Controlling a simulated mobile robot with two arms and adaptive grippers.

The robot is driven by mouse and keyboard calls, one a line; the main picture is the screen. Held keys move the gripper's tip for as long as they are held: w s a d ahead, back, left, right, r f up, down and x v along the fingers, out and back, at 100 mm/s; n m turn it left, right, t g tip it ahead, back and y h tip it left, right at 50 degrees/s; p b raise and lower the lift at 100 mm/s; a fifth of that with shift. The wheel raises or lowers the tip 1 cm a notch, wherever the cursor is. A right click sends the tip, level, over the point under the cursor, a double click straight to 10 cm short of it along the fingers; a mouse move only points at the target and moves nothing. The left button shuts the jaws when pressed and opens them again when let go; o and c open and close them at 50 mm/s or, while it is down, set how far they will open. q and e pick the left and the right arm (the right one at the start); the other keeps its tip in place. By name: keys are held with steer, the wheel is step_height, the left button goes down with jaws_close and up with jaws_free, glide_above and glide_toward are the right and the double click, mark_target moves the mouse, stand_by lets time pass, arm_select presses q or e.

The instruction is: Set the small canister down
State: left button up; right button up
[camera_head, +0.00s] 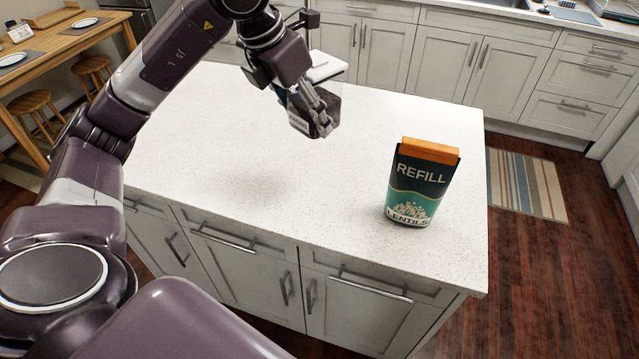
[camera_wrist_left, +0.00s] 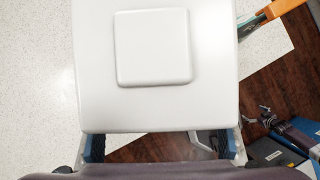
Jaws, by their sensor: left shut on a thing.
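The small canister shows in the left wrist view as a white lid (camera_wrist_left: 105,50) with a raised square on top, filling the space in front of the fingers. In the head view its white top (camera_head: 326,66) shows behind my left gripper (camera_head: 318,118), which is shut on it. The gripper hides most of its body. It appears to be held above the white island top (camera_head: 210,150), near the far edge. At the lower right of the left wrist view, a dark gripper, apparently my right one (camera_wrist_left: 262,116), is small and its jaws are unclear.
A dark green lentils refill pack (camera_head: 420,185) with an orange top stands on the island's right part. It shows partly in the left wrist view (camera_wrist_left: 270,14). The island's middle and left are clear. A wooden table (camera_head: 60,45) with stools is at the far left.

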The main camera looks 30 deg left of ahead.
arm_select(q)
steer(key=shift+w+a+r+n, duration=0.15)
steer(key=shift+w+r+n, duration=0.1)
steer(key=shift+r+n, duration=0.15)
steer(key=shift+f, duration=0.2)
step_height(320, 180, down, 15)
steer(key=shift+s+a+r+p, duration=0.1)
steer(key=shift+r+p, duration=0.1)
steer(key=shift+p, duration=0.45)
steer(key=shift+f+p, duration=0.35)
steer(key=shift+f, duration=2.05)
arm_select(e)
steer(key=shift+a+r, duration=0.1)
steer(key=shift+r, duration=0.85)
arm_select(q)
steer(key=o, duration=1.5)
